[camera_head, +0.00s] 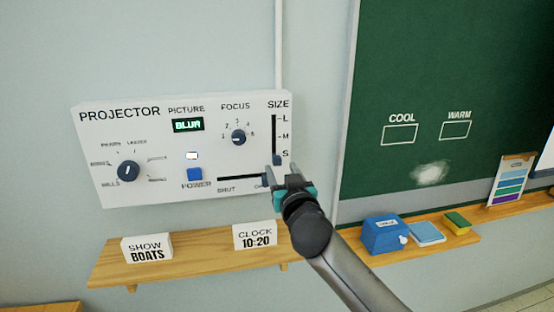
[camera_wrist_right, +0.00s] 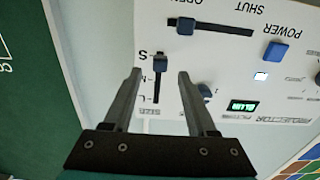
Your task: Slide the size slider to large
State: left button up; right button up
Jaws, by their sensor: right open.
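The projector panel (camera_head: 110,190) is a white box on the wall. Its vertical SIZE slot runs along the right edge, marked L, M and S from top to bottom. The dark blue size slider knob (camera_head: 277,159) sits at the bottom, by S. My right gripper (camera_head: 281,170) is open, just below the knob in the head view. In the right wrist view, which shows the panel upside down, the knob (camera_wrist_right: 159,62) lies between the lines of the two fingers, close to the fingertips (camera_wrist_right: 160,72). I cannot tell whether they touch. My left gripper is not in view.
The shutter slider (camera_wrist_right: 184,29) sits close by, at its OPEN end. The panel also bears a focus dial (camera_head: 238,138), a blue power button (camera_head: 194,175) and another dial (camera_head: 128,171). A wooden shelf (camera_head: 200,257) with two cards is below. A chalkboard (camera_head: 450,70) is right.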

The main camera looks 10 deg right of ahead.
aim_at(278, 162)
jog(key=shift+w+d, duration=0.1)
jog(key=shift+w, duration=2.85)
jog(key=shift+c, duration=0.3)
grip_shut()
